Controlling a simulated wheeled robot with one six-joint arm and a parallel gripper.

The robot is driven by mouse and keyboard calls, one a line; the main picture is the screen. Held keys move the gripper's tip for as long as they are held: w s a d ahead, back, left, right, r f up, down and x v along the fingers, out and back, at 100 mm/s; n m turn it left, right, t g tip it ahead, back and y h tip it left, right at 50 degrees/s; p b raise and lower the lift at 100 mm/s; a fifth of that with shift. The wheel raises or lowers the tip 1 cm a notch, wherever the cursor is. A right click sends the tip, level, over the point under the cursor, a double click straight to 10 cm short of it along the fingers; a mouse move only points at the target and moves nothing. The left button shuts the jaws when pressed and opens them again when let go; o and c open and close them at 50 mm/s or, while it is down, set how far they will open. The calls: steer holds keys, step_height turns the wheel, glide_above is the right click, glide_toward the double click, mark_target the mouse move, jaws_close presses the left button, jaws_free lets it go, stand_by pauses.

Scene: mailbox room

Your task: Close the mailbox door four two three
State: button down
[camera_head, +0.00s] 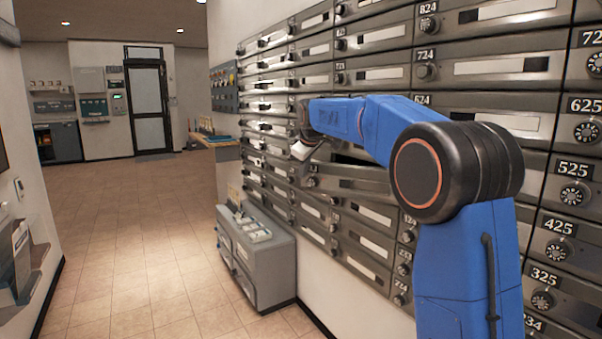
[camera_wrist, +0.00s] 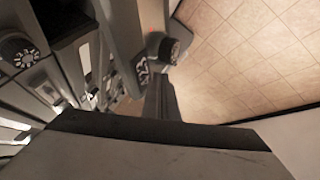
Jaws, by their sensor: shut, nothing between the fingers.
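A mailbox door (camera_head: 352,183) in the wall of boxes stands open below a dark gap, beyond my bent blue arm. Its number cannot be read, so I cannot confirm that it is four two three. My gripper (camera_head: 301,150) is at the far end of the arm, close to the box fronts and left of the open door. It is small in the head view, and I cannot tell whether it touches the door. In the wrist view, a round lock knob (camera_wrist: 168,48) and a number plate (camera_wrist: 143,70) show close ahead, the number unclear.
Rows of grey mailboxes (camera_head: 497,67) with knobs and number plates fill the right wall. A low grey cabinet (camera_head: 262,262) stands on the floor against that wall. The tiled floor (camera_head: 140,220) at left is clear. A counter (camera_head: 215,141) stands further back.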

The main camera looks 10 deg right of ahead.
mark_target(331, 160)
steer(key=w+d+m+h, duration=0.1)
steer(key=w+d+m, duration=0.1)
steer(key=w+d, duration=0.2)
steer(key=w+d+m+g+h, duration=0.1)
steer(key=w+d+m+h, duration=0.1)
steer(key=d, duration=0.3)
steer(key=w+d+m+h, duration=0.1)
steer(key=w+d+m, duration=0.2)
steer(key=w+d, duration=0.2)
steer(key=shift+w+m+g+h, duration=0.3)
steer(key=shift+m+g, duration=0.1)
steer(key=shift+d, duration=0.3)
